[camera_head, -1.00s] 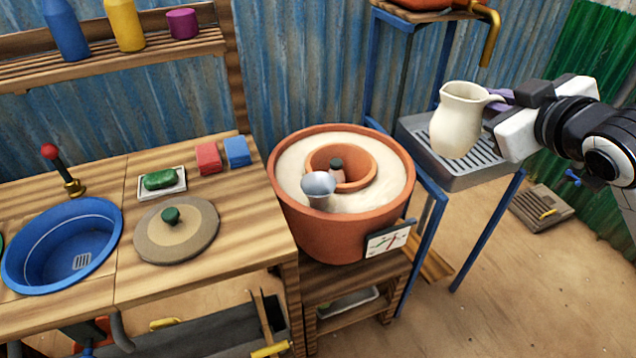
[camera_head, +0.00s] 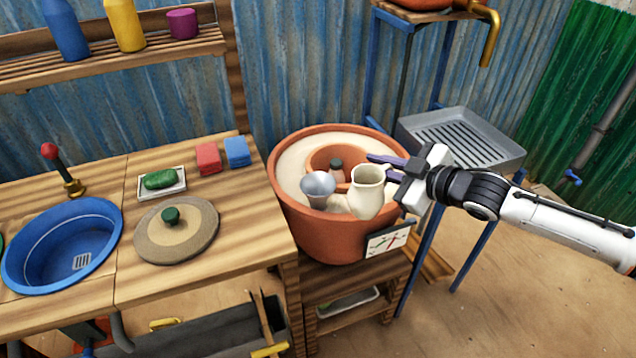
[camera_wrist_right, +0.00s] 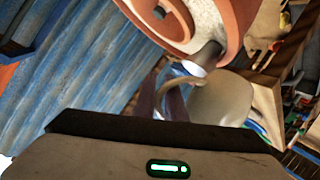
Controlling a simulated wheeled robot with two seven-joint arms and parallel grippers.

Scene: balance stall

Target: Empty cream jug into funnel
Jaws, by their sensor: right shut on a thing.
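The cream jug (camera_head: 367,193) is upright over the right front part of the terracotta pot, just right of the grey funnel (camera_head: 318,187). My right gripper (camera_head: 388,172) is shut on the jug's handle side, with its purple fingers reaching in from the right. In the right wrist view the jug (camera_wrist_right: 222,108) and its handle show beyond the fingers (camera_wrist_right: 163,100), and the funnel (camera_wrist_right: 207,56) is close by. The funnel stands in the sand-coloured fill of the pot (camera_head: 330,236). The jug's inside is hardly visible. My left gripper does not show.
A wooden counter (camera_head: 230,240) on the left holds a blue basin (camera_head: 62,243), a round lid (camera_head: 176,228), a soap dish and two small blocks. A grey grated tray (camera_head: 460,135) stands behind my right arm. A dial card (camera_head: 388,240) is on the pot's front.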

